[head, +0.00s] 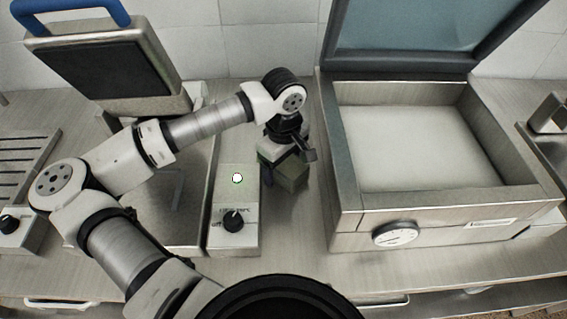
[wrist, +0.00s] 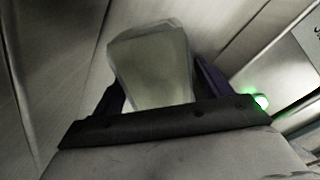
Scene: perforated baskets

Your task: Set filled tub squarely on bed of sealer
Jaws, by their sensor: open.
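The tub (head: 293,174) is a small olive-green block-like container on the counter, left of the sealer. In the wrist view the tub (wrist: 152,62) shows a pale greenish face with a clear-looking rim, lying between my two dark fingers. My gripper (head: 287,160) is open over the tub, with a finger on either side; whether they touch it I cannot tell. The gripper (wrist: 160,88) also hides the tub's near end in the wrist view. The sealer (head: 345,215) stands at the right with its lid up. Its pale bed (head: 400,150) is bare.
A grey box (head: 237,205) with a black knob and lit green-ringed button stands just left of the tub. A press-like machine (head: 100,60) with a blue handle is raised at the back left. The sealer's raised walls surround its bed. A tap-like fixture (head: 547,125) is far right.

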